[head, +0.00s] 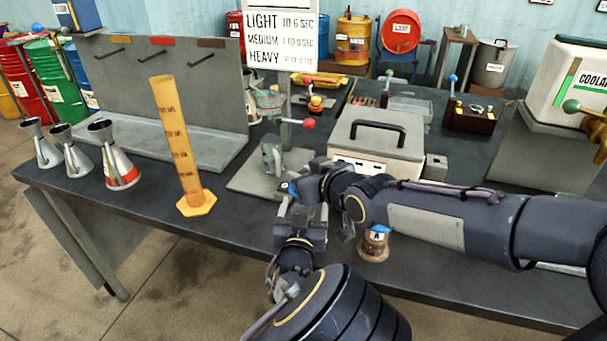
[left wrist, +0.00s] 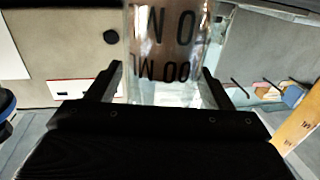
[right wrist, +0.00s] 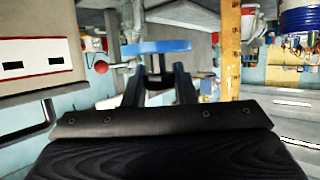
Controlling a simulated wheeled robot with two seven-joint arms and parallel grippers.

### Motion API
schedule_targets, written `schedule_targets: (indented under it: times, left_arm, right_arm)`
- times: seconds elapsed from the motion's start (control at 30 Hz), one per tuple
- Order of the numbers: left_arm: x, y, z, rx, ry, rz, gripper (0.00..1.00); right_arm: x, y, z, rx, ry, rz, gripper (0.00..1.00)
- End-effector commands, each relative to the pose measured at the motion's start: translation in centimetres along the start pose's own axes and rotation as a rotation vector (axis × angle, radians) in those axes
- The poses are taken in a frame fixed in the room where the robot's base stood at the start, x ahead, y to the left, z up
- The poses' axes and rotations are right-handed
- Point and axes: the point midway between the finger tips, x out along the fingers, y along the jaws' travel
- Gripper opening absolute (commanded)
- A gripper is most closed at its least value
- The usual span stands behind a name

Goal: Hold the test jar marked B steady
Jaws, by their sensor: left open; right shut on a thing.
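A clear glass jar with dark ML marks (left wrist: 165,50) stands between the fingers of my left gripper (left wrist: 163,85) in the left wrist view. The fingers are open, one on each side of it. No letter B shows on the visible part. In the head view my left gripper (head: 300,232) is low at the table's front, and the arms mostly hide the jar. My right gripper (head: 292,190) is just above it.
A small jar marked A (head: 376,246) with a blue top stands under my right arm. A tall orange measuring cylinder (head: 178,140) and metal cans (head: 112,160) stand to the left. A white box with a black handle (head: 378,150) and a red-knobbed lever (head: 309,124) are behind.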

Motion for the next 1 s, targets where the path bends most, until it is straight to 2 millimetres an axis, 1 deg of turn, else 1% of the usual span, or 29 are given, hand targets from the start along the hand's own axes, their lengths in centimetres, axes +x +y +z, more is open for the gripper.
schedule_targets:
  times: [0.07,0.17,0.27,0.4,0.6,0.7,0.8,1.0]
  left_arm:
    - [-0.4,0.0,0.0,-0.001,0.000,0.001,0.74]
    - [-1.6,0.1,0.1,-0.001,0.001,0.002,0.74]
    - [-3.5,0.1,0.1,-0.003,-0.001,0.002,0.74]
    - [-6.7,0.1,0.2,-0.002,-0.001,0.004,0.74]
    - [-10.3,0.1,0.1,-0.001,0.000,0.003,0.74]
    - [-11.3,0.1,0.1,-0.002,-0.001,0.002,0.74]
    - [-11.8,0.1,0.0,0.000,0.000,0.002,0.74]
    - [-12.0,0.0,0.0,0.000,0.000,0.000,0.74]
  right_arm:
    - [0.1,0.0,0.1,0.000,0.000,0.000,0.00]
    - [0.2,0.0,0.4,0.000,0.000,0.000,0.00]
    - [0.3,0.0,0.8,0.000,0.000,0.000,0.00]
    - [0.5,0.0,1.3,0.000,0.000,0.000,0.00]
    - [0.7,0.0,1.6,0.000,0.000,0.000,0.00]
    - [0.7,0.0,1.7,0.000,0.000,0.000,0.00]
    - [0.7,0.0,1.8,0.000,0.000,0.000,0.00]
    - [0.7,0.0,1.8,0.000,0.000,0.000,0.00]
